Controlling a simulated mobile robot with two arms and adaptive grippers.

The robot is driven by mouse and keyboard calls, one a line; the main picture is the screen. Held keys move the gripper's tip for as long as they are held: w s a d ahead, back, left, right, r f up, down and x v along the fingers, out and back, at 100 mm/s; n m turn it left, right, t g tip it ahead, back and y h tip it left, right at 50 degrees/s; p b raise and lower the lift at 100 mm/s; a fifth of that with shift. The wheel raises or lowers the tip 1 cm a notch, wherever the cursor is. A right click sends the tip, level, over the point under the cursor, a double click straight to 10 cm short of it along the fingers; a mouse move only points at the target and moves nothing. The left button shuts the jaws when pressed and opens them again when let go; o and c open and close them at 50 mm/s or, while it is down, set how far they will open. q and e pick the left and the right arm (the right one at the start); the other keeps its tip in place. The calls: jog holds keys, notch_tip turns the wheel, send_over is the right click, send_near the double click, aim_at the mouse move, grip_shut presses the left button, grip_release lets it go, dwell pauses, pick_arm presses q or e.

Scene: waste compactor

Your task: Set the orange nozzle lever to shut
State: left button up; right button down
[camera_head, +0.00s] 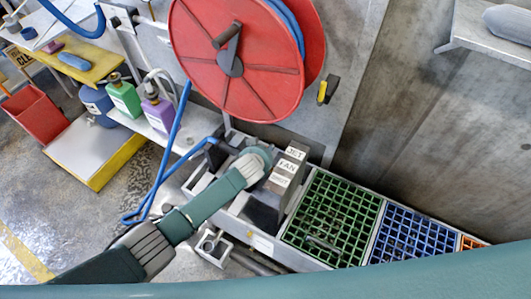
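The orange nozzle lever cannot be made out; my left arm covers part of the nozzle area. A dark grey block (264,207) carries white labels on its right side, from top to bottom JET (295,153), FAN (287,167) and one that appears to read SHUT (280,181). My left arm reaches in from the lower left, and its wrist end lies over the left side of this block, beside the labels. The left gripper's fingers are hidden behind the wrist, so its opening and any contact do not show. My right gripper is out of view.
A red hose reel (205,60) stands just behind, with a blue hose (160,180) looping down left of the block. Green (325,225) and blue (405,235) grated bins lie to the right. Green (124,97) and purple (158,115) bottles stand at left.

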pick_arm(q)
jog(key=shift+b+x, duration=0.35)
jog(key=shift+x, duration=0.85)
grip_shut()
